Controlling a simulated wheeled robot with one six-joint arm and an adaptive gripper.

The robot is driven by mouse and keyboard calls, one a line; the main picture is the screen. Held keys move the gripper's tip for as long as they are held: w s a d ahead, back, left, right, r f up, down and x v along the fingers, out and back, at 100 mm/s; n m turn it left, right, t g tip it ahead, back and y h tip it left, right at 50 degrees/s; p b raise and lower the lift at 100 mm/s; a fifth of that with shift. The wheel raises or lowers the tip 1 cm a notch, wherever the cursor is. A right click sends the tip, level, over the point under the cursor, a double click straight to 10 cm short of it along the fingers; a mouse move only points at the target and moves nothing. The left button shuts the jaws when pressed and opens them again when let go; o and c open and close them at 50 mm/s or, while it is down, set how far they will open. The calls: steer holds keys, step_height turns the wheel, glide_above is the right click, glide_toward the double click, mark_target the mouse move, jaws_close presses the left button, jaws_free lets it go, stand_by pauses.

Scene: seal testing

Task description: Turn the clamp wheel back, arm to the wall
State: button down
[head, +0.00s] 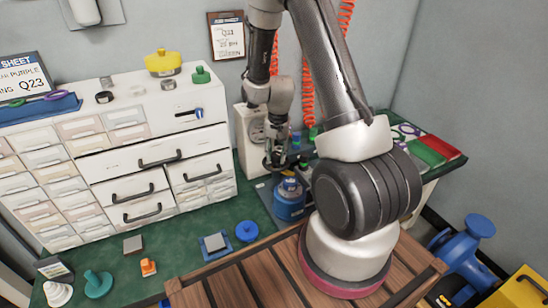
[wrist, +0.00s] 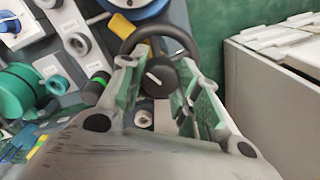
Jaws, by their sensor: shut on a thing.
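The clamp wheel (wrist: 176,41) is a dark ring with a black hub that carries a white line, in the wrist view. My gripper (wrist: 158,74) has its two green-padded fingers on either side of the hub and is shut on the wheel. In the head view my gripper (head: 277,158) points down over the test rig at the back of the bench, above a blue round body (head: 289,203). The wheel itself is hard to make out there, behind my fingers. The clamp's arm cannot be told clearly in either view.
A pale box with a round gauge (head: 257,130) stands behind my gripper. The drawer cabinet (head: 150,130) is on the left. Red coiled hoses (head: 308,95) hang behind.

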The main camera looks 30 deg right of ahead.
steer(key=n, duration=1.4)
steer(key=shift+n, duration=0.4)
steer(key=n, duration=0.3)
steer(key=shift+n+g, duration=0.3)
steer(key=n, duration=0.3)
steer(key=shift+w+n, duration=0.1)
steer(key=shift+n, duration=0.2)
steer(key=n, duration=0.3)
steer(key=shift+n, duration=0.3)
steer(key=shift+n+h, duration=0.3)
steer(key=shift+n, duration=1.5)
